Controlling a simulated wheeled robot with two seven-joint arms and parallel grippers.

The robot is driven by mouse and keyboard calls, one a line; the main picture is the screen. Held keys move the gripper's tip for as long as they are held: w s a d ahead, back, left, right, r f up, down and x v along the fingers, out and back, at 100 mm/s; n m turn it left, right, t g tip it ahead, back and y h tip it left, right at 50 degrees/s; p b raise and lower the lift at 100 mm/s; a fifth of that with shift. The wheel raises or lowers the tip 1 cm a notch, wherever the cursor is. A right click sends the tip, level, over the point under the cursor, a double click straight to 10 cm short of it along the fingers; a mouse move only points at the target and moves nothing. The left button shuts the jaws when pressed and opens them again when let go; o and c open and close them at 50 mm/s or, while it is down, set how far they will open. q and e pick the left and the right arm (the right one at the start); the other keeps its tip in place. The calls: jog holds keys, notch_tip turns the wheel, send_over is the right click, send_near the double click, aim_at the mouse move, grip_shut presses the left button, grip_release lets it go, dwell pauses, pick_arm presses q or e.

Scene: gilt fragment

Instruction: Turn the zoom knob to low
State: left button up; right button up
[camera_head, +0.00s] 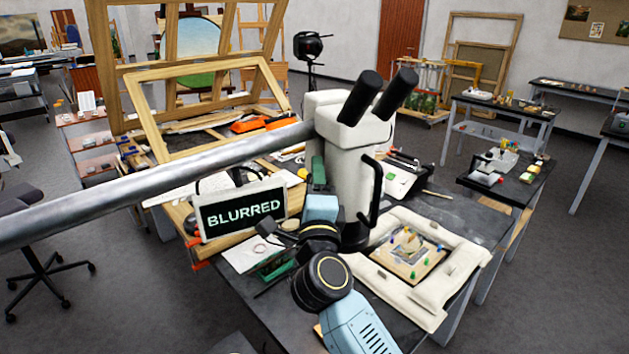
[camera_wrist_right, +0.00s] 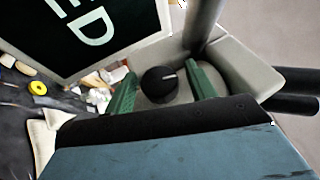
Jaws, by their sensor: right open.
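The white microscope (camera_head: 345,150) with two black eyepieces stands on the dark table, held on a thick metal boom. The zoom knob (camera_wrist_right: 159,85) is black and round with a white pointer line. In the right wrist view its line points to the right and slightly up. The knob is not visible in the head view. My right gripper (camera_head: 317,170) is at the microscope's left side. In the right wrist view its green fingers (camera_wrist_right: 163,82) are open, one on each side of the knob, with gaps between. A screen (camera_head: 240,208) reads "BLURRED". My left gripper is not in view.
The metal boom (camera_head: 160,180) crosses from the left to the microscope. Wooden frames (camera_head: 185,75) and tools crowd the table behind. Bare dark tabletop (camera_head: 465,212) shows at the right.

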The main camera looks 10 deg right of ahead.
jog(key=c, duration=1)
jog(key=shift+o, duration=0.2)
jog(key=shift+r+g+p, duration=0.15)
jog(key=shift+g+p, duration=0.35)
jog(key=shift+p, duration=0.05)
jog(key=shift+n+g+y, duration=0.3)
jog(key=shift+n+g, duration=0.9)
jog(key=shift+g, duration=1)
jog(key=o, duration=1)
jog(key=shift+c, duration=0.2)
jog(key=s+r+b, duration=0.1)
jog(key=s+b, duration=0.1)
jog(key=s, duration=1.1)
jog(key=shift+a+r, duration=0.25)
jog(key=shift+r, duration=0.15)
